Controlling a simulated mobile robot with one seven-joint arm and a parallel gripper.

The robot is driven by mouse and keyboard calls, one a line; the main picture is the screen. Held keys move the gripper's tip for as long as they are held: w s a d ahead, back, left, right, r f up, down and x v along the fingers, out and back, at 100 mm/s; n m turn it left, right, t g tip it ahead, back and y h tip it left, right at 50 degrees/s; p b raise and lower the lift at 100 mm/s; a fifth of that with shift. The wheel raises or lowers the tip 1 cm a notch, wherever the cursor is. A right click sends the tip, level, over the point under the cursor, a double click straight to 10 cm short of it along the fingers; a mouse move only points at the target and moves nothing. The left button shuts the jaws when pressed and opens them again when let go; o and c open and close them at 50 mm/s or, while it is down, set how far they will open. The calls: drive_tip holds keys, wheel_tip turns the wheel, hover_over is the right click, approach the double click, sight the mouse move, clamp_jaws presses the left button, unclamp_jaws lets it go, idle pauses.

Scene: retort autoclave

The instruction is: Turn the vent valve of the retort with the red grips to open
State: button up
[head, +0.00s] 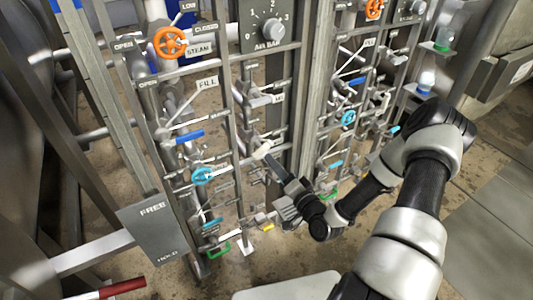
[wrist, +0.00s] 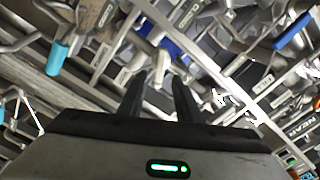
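A red grip (head: 122,287) on a pale bar shows at the lower left of the head view. I cannot make out which valve on the pipe racks is the vent valve; no vent label is readable. My gripper (head: 268,160) reaches into the middle of the left pipe rack, among grey pipes and small levers. In the wrist view its two dark fingers (wrist: 160,98) stand apart, with nothing clearly held between them. Whether the fingers touch any handle cannot be told.
A grey FREE/HOLD plate (head: 152,238) stands front left. Pipes crowd the gripper.

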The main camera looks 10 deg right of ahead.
drive_tip(key=v, duration=0.9)
drive_tip(key=shift+s+p, duration=0.2)
drive_tip(key=shift+p, duration=0.1)
idle(1.0)
